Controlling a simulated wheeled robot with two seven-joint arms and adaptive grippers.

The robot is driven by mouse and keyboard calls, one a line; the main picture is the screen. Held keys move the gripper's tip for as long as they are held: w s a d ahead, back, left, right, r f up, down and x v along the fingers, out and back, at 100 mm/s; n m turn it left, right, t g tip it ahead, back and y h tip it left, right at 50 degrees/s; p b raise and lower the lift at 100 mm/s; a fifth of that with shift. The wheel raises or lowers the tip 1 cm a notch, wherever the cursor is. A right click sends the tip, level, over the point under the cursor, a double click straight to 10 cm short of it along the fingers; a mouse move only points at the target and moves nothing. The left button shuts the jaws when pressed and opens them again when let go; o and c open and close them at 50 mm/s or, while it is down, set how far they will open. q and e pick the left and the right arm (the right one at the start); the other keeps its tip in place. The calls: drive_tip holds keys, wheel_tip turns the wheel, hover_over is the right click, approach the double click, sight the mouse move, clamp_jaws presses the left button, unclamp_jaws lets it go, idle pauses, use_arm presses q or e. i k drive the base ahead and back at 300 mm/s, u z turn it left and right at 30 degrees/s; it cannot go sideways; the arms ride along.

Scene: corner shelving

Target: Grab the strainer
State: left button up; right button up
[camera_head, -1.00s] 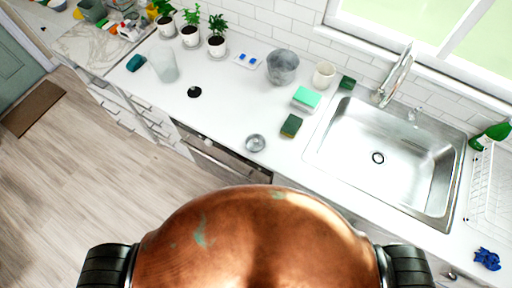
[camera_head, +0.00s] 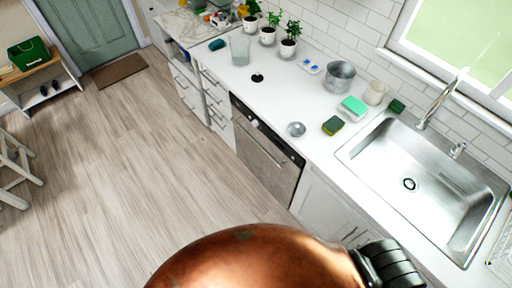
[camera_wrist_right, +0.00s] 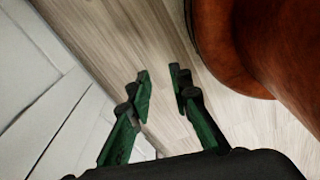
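A small round silver metal piece (camera_head: 296,129), which looks like the strainer, lies on the white counter near its front edge, left of the sink. A small black round piece (camera_head: 257,77) lies farther left on the counter; I cannot tell what it is. My right gripper (camera_wrist_right: 159,80) shows in the right wrist view with its two green fingers apart and nothing between them. It hangs over the wooden floor beside white cabinet fronts, away from the strainer. My left gripper is in neither view.
A sponge (camera_head: 333,125), a teal-topped box (camera_head: 353,108) and a metal pot (camera_head: 339,77) stand near the strainer. The sink (camera_head: 410,184) is to the right. The dishwasher (camera_head: 262,152) is below the counter.

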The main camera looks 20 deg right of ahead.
sight(295, 129)
drive_tip(key=z, duration=0.25)
drive_tip(key=k, duration=0.2)
drive_tip(key=u, duration=1)
drive_tip(key=i, duration=1.45)
drive_tip(key=z, duration=1.35)
drive_tip(key=i, duration=0.8)
drive_tip(key=z, duration=1)
drive_tip(key=i, duration=0.2)
drive_tip(key=z, duration=0.25)
